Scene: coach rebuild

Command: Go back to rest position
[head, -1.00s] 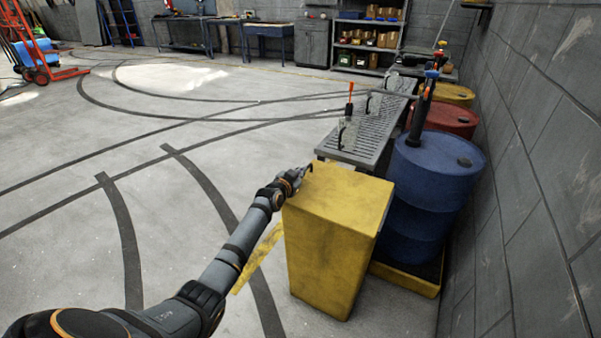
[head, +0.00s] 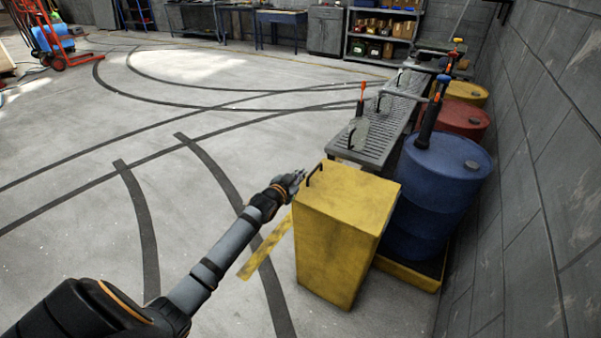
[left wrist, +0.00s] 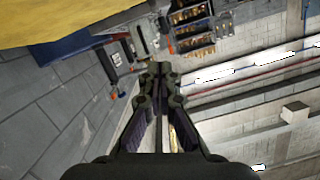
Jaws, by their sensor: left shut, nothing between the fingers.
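My left gripper (head: 297,178) is shut and empty. I cannot tell whether there is a small gap or contact, but the fingers hold nothing. In the left wrist view the fingers of the left gripper (left wrist: 160,75) meet at their tips, and a yellow surface (left wrist: 60,18) fills the upper left. My right gripper is not in view.
A blue drum (head: 440,180) stands right of the cabinet, with a red drum (head: 465,120) and a yellow drum (head: 467,93) behind it. A grey slatted bench (head: 375,140) with tools lies behind the cabinet. The grey wall (head: 550,180) closes the right side. Open floor (head: 90,230) lies left.

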